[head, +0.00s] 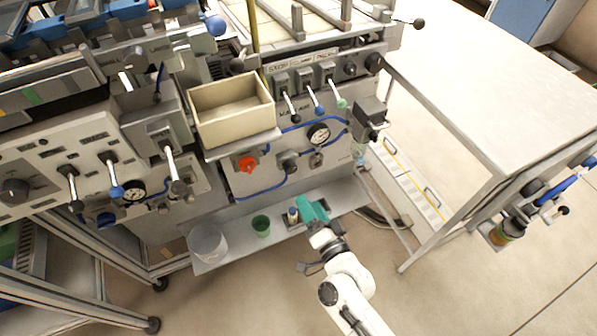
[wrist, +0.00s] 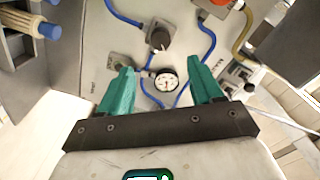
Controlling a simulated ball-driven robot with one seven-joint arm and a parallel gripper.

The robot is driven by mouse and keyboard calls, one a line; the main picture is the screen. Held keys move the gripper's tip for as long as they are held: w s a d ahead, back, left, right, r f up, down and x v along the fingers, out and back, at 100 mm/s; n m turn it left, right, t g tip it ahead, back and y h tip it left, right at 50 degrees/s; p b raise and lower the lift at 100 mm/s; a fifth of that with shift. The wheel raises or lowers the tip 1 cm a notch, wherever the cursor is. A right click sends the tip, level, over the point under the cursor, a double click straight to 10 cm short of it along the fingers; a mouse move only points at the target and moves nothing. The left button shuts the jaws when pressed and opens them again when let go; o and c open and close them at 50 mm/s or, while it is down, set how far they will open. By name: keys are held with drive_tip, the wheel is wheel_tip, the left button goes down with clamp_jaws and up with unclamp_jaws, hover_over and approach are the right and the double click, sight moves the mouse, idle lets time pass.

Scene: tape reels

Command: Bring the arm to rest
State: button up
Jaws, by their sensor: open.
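My white arm reaches up from the bottom of the head view, in front of the machine's lower shelf. My gripper (head: 312,208) has teal fingers and a dark base. In the wrist view my gripper (wrist: 161,90) shows its two teal fingers wide apart with nothing between them. Past the fingers is the machine's panel with a round pressure gauge (wrist: 166,82), a dark knob (wrist: 160,38) and blue hoses. The gripper appears apart from the panel.
A cream bin (head: 232,108) sits above. A pale table (head: 500,90) stands at the right. The floor (head: 470,270) at lower right is clear.

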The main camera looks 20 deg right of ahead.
drive_tip(key=shift+r, duration=0.1)
drive_tip(key=s+a+r+n+g+y+p, duration=0.2)
drive_tip(key=s+r+n+g+y+p, duration=0.15)
drive_tip(key=s+n+g, duration=0.35)
drive_tip(key=s+d+r+n+g+h+p, duration=0.2)
drive_tip(key=s+d+g, duration=0.3)
drive_tip(key=s, duration=0.4)
drive_tip(key=s+d+r+n+g+h+p, duration=0.1)
drive_tip(key=s+d+r+g+p, duration=0.2)
drive_tip(key=s, duration=0.6)
drive_tip(key=shift+s+d+r+n+g+h, duration=0.35)
drive_tip(key=shift+d+r+g, duration=0.2)
drive_tip(key=shift+d+g, duration=0.5)
drive_tip(key=shift+w, duration=0.1)
idle(0.9)
